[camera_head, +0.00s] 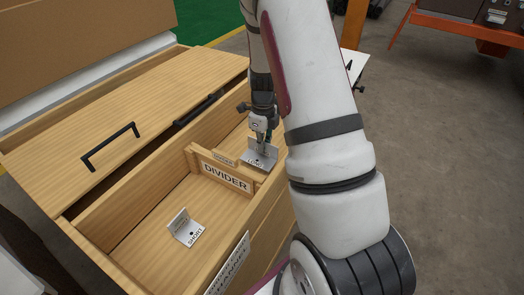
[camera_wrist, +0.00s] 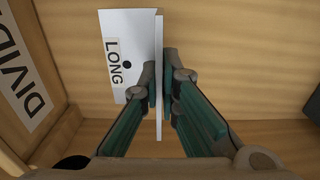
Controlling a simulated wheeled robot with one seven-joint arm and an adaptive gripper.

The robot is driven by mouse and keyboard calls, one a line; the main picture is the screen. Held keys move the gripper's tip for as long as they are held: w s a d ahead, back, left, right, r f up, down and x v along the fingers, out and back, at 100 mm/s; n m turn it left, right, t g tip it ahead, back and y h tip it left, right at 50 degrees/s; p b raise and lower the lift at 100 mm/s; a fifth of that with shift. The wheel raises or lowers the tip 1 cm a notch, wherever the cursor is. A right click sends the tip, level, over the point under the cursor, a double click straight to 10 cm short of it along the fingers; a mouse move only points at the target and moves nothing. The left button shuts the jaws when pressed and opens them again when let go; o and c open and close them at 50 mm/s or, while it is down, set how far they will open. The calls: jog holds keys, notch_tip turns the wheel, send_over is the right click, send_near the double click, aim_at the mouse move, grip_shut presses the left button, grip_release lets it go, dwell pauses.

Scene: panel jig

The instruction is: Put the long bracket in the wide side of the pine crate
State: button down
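The long bracket (camera_head: 258,160) is a grey metal angle piece marked LONG, in the far compartment of the pine crate (camera_head: 140,232), beyond the divider (camera_head: 226,176). My gripper (camera_head: 264,142) reaches down to it. In the wrist view, the gripper's fingers (camera_wrist: 160,88) are closed on both sides of the bracket's upright flange, and the bracket's labelled face (camera_wrist: 124,40) shows at left. I cannot tell whether the bracket rests on the crate floor. A short bracket (camera_head: 185,228), marked SHORT, lies in the near compartment.
A wooden lid or panel with black handles (camera_head: 110,146) lies along the crate's left side. The divider's label (camera_wrist: 22,80) is close to the left of my gripper. The near compartment has bare floor around the short bracket. An orange rack (camera_head: 460,25) stands at the back right.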

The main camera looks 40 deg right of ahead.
jog(key=shift+f, duration=0.85)
jog(key=shift+f, duration=0.2)
jog(key=c, duration=1.8)
grip_release()
jog(key=shift+r, duration=0.1)
